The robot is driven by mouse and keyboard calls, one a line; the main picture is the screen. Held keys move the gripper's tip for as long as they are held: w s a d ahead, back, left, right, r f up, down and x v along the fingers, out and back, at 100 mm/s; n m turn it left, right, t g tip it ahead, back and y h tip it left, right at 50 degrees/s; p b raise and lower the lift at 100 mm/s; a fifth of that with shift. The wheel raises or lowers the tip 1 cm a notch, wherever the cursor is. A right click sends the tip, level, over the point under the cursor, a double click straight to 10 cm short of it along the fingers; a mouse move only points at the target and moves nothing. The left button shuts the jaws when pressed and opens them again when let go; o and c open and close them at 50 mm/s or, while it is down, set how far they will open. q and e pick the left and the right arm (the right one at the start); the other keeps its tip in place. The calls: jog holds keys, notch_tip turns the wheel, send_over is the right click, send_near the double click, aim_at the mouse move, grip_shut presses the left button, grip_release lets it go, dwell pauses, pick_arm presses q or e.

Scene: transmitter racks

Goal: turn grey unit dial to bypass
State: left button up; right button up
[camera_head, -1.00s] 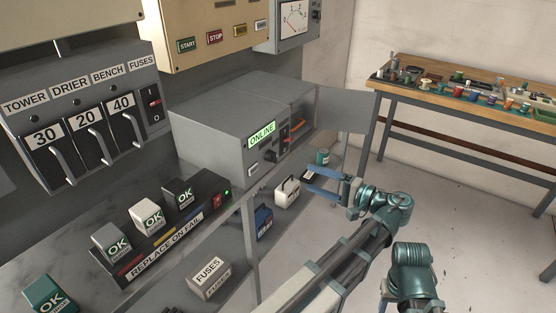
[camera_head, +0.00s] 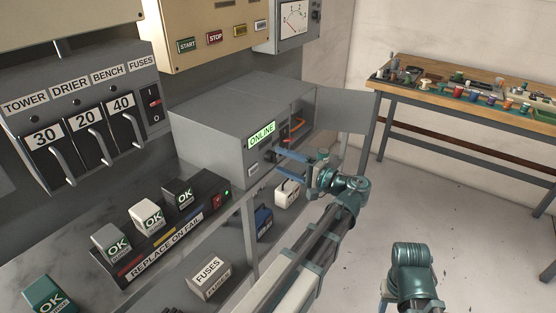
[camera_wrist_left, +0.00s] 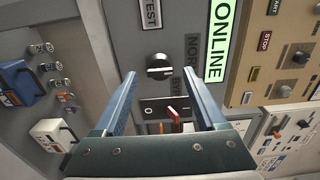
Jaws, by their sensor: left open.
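The grey unit (camera_head: 215,125) stands on the bench, with a lit green ONLINE sign (camera_head: 262,135) on its front. Its black dial (camera_wrist_left: 158,67) shows in the left wrist view, among TEST, NOR and partly hidden BYP lettering. A pale mark lies across the dial; I cannot tell which word it points at. My left gripper (camera_head: 278,163) is open and empty before the unit's front. In the wrist view its two blue fingers (camera_wrist_left: 159,77) lie either side of the dial, seemingly short of touching it. My right gripper does not show; only part of that arm is seen.
A red-tipped switch (camera_wrist_left: 172,112) sits beside the dial. The unit's door (camera_head: 345,108) stands open to the right. A REPLACE ON FAIL strip (camera_head: 165,245) with OK blocks is left on the bench. A white case (camera_head: 288,192) is below. Floor at right is clear.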

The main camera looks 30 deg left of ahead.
aim_at(272, 157)
pick_arm(q)
jog(key=shift+a, duration=1.2)
grip_shut()
